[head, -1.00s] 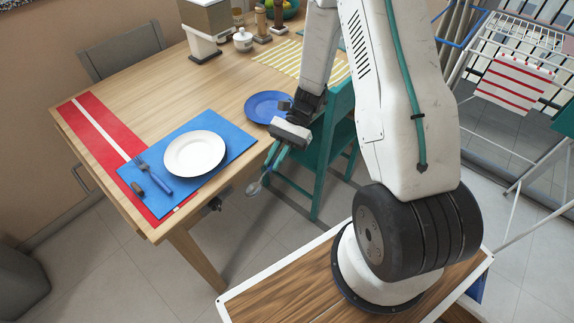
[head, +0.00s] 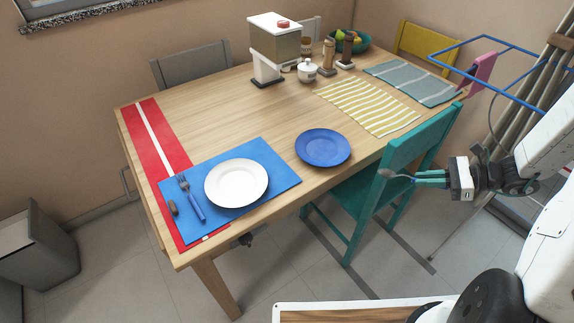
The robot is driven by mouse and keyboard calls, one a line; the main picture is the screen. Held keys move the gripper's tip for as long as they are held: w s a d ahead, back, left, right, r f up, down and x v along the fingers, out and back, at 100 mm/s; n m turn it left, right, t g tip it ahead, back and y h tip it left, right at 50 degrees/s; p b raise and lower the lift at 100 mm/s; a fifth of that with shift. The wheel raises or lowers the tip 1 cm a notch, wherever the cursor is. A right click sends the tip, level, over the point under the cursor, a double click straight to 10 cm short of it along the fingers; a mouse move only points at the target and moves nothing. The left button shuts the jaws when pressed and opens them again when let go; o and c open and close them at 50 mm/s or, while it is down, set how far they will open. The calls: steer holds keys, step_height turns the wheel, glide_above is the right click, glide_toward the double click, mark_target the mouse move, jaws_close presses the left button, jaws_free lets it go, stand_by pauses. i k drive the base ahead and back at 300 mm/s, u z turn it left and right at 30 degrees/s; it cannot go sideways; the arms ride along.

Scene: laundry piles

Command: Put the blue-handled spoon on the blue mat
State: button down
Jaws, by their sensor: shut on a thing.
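My gripper (head: 418,178) is at the right, shut on a spoon (head: 391,174). The spoon's grey bowl sticks out to the left, and most of its handle is hidden between the fingers. It is held in the air in front of the teal chair, apart from the table. The blue mat (head: 284,180) lies at the table's front left, to the left of my gripper. A white plate (head: 236,182) sits on the mat. A blue-handled fork (head: 191,197) and a small dark object (head: 173,208) lie at the mat's left side.
A blue plate (head: 323,147) lies on the wooden table (head: 235,115) right of the mat. A red runner (head: 160,136) passes under the mat's left side. The teal chair (head: 416,150) stands at the table's front edge. The mat's right strip is bare.

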mark_target(267, 160)
steer(key=z, duration=3.15)
steer(key=k, duration=2.65)
steer(key=u, duration=1.9)
steer(key=i, duration=0.45)
